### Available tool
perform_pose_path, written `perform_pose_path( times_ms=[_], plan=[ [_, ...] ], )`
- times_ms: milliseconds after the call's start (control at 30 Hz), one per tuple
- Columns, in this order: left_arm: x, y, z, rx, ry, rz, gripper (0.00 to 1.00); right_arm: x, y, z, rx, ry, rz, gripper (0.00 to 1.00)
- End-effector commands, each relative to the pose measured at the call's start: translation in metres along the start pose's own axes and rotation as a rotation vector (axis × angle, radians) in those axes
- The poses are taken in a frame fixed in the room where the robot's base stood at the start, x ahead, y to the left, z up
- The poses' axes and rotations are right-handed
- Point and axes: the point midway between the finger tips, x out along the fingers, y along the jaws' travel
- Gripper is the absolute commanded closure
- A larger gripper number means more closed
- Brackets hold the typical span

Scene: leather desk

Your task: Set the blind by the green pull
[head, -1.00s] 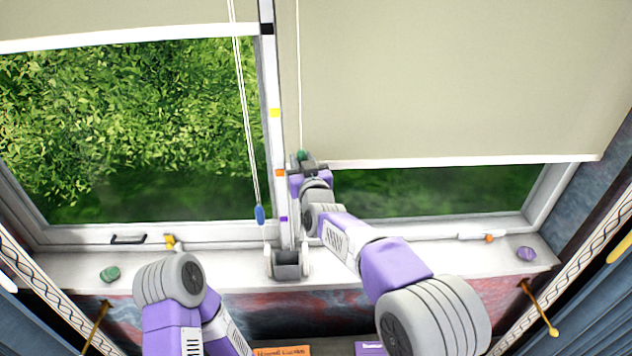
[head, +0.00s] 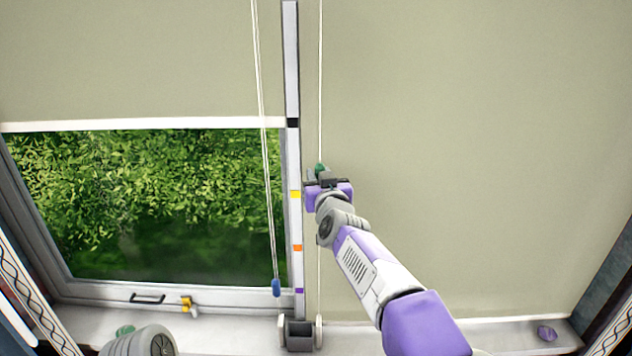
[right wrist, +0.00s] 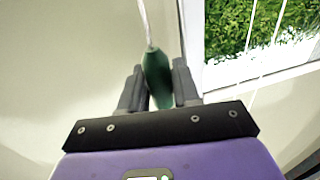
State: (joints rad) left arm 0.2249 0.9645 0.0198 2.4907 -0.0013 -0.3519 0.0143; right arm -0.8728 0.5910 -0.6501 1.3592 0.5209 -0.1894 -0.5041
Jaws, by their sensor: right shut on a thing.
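The green pull (head: 320,168) hangs on a white cord (head: 320,80) beside the centre post. My right gripper (head: 321,175) is shut on it; the right wrist view shows the green pull (right wrist: 157,78) between the two fingers. The pull is beside the post between the black mark (head: 293,122) and the yellow mark (head: 295,194), nearer the yellow. The right blind (head: 470,160) covers its window down to about the sill. The left blind (head: 130,60) ends level with the black mark. My left gripper is out of view.
The post also has an orange mark (head: 297,247) and a purple mark (head: 299,290). A blue pull (head: 276,288) hangs left of the post. On the sill are a grey holder (head: 299,335), a purple stone (head: 546,333) and a green stone (head: 125,330).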

Motion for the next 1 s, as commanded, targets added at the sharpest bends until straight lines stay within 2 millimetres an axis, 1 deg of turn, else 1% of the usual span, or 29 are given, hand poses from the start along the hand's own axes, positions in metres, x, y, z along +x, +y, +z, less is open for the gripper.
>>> perform_pose_path(
  times_ms=[33, 233, 267, 333, 367, 600, 700, 767, 867, 1000],
  plan=[
    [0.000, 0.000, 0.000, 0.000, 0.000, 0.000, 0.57, -0.001, 0.001, -0.008, 0.002, 0.017, 0.002, 1.00],
    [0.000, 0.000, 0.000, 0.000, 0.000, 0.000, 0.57, -0.001, 0.001, -0.010, 0.002, 0.022, 0.002, 1.00],
    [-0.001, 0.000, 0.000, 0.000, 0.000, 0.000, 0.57, -0.001, 0.001, -0.010, 0.002, 0.022, 0.003, 0.64],
    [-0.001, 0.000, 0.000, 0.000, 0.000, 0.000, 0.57, -0.001, 0.001, -0.010, 0.002, 0.021, 0.002, 0.54],
    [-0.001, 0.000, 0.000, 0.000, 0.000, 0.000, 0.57, -0.001, 0.001, -0.009, 0.002, 0.019, 0.002, 0.51],
    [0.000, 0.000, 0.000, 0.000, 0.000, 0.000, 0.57, -0.001, 0.000, -0.006, 0.002, 0.013, 0.001, 0.51],
    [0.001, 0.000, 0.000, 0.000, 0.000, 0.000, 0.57, -0.004, 0.000, -0.006, 0.002, 0.013, 0.000, 0.51],
    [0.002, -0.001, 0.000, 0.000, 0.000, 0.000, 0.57, -0.009, -0.001, -0.006, 0.001, 0.013, -0.002, 0.51],
    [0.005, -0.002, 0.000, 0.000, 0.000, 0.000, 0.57, -0.023, -0.001, -0.005, 0.003, 0.013, -0.002, 0.51],
    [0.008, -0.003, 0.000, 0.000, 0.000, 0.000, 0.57, -0.045, -0.002, -0.006, 0.003, 0.015, -0.003, 0.51]
  ],
)
